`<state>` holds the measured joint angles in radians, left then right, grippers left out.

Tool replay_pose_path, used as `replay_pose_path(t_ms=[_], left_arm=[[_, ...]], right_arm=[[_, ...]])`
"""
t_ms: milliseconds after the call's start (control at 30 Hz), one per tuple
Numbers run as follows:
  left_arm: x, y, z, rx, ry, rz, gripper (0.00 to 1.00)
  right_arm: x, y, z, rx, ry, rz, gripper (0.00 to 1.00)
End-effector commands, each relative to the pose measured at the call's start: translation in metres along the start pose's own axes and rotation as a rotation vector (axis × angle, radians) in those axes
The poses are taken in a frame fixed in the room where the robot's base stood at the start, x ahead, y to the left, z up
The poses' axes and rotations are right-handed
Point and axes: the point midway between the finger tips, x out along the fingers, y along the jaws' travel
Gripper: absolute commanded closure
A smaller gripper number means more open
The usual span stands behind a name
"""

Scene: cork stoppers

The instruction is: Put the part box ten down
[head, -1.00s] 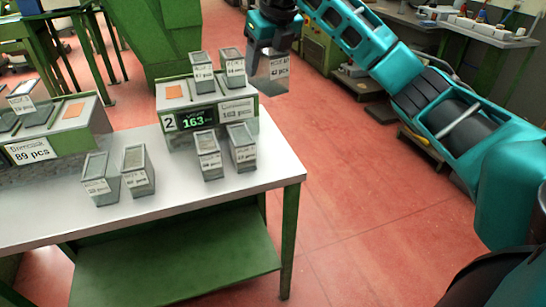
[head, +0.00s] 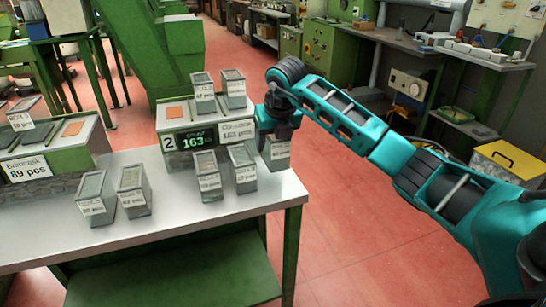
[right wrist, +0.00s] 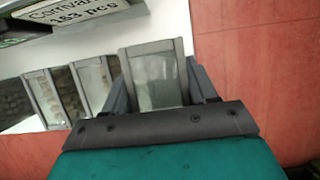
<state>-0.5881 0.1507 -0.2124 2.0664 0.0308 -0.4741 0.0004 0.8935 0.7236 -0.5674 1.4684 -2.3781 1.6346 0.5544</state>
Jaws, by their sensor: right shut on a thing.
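My right gripper (head: 279,128) is shut on a small grey part box (head: 279,155) with a white label, too blurred to read. The box is upright beside the right end of the scale marked 2 (head: 180,141), at the table's right edge. I cannot tell whether it touches the tabletop. In the right wrist view the box (right wrist: 156,78) sits between the two fingers (right wrist: 160,92), with the table on its left and the red floor on its right. My left gripper is not in view.
Two boxes (head: 241,165) stand in front of the scale, two (head: 233,88) on top of it, and two (head: 133,190) further left on the white table (head: 180,232). Another scale (head: 60,150) is at the left. The table's front right corner is bare.

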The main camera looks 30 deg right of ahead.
Motion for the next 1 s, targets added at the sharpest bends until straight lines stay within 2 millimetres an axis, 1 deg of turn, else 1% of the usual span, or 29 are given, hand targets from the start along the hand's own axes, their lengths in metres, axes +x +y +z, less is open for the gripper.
replay_pose_path(t_ms=[133, 300, 333, 700, 733, 967, 1000], left_arm=[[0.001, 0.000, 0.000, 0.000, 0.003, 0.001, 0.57], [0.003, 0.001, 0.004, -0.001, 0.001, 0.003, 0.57], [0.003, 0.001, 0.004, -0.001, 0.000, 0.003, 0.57], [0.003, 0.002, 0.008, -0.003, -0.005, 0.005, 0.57], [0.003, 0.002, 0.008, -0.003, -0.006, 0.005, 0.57], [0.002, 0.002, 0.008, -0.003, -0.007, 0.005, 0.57], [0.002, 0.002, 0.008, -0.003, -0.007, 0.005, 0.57]], right_arm=[[0.012, 0.000, -0.006, 0.000, 0.002, 0.000, 0.79], [0.037, 0.000, -0.016, 0.000, 0.003, 0.000, 0.79], [0.039, 0.000, -0.017, 0.000, 0.001, 0.000, 0.79], [0.043, 0.000, -0.018, 0.000, 0.000, 0.000, 0.79], [0.042, 0.000, -0.018, 0.000, 0.000, 0.000, 0.40], [0.042, 0.000, -0.018, 0.000, 0.000, 0.000, 0.18], [0.042, 0.000, -0.018, 0.000, 0.000, 0.000, 0.17]])
